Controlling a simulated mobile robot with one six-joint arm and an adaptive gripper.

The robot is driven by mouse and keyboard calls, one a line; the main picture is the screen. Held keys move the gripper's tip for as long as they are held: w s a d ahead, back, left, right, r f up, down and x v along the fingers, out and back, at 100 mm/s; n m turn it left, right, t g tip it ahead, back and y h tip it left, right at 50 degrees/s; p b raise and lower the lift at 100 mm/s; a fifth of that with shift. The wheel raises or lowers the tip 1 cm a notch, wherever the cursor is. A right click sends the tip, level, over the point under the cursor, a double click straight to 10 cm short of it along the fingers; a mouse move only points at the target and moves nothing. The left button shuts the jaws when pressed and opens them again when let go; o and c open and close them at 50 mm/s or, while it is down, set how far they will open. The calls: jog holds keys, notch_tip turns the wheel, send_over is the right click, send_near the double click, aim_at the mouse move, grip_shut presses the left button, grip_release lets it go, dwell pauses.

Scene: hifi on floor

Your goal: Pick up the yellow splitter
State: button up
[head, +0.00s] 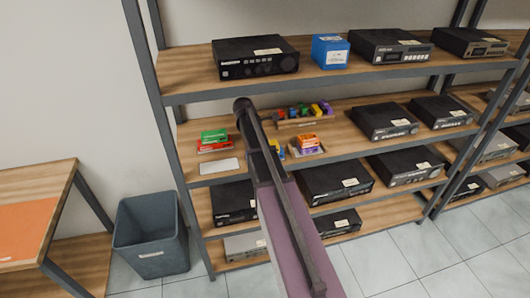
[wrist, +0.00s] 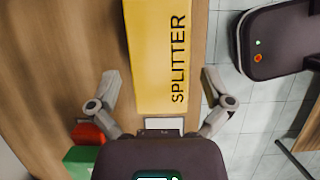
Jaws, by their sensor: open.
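The yellow splitter (wrist: 160,55), a flat-faced box with "SPLITTER" printed along it, fills the middle of the wrist view and runs out at its top edge. My gripper (wrist: 160,78) is open, with one finger to each side of the splitter in the picture and a visible gap on both sides. I cannot tell how far the fingertips are from it in depth. In the head view my arm covers part of the middle shelf, and the gripper cannot be made out. Small yellow pieces show there beside the arm, but their labels are too small to read.
A red thing (wrist: 88,132) and a green thing (wrist: 80,160) lie at lower left in the wrist view. Wooden shelf boards (head: 220,182) carry several black hi-fi units, a blue box (head: 330,51) and small coloured boxes. A grey bin (head: 150,235) stands left of the shelf.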

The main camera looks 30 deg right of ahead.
jog(key=shift+b+x, duration=0.85)
jog(key=shift+x, duration=0.35)
jog(key=shift+f, duration=0.25)
dwell(0.3)
jog(key=shift+c, duration=0.2)
jog(key=c, duration=1.1)
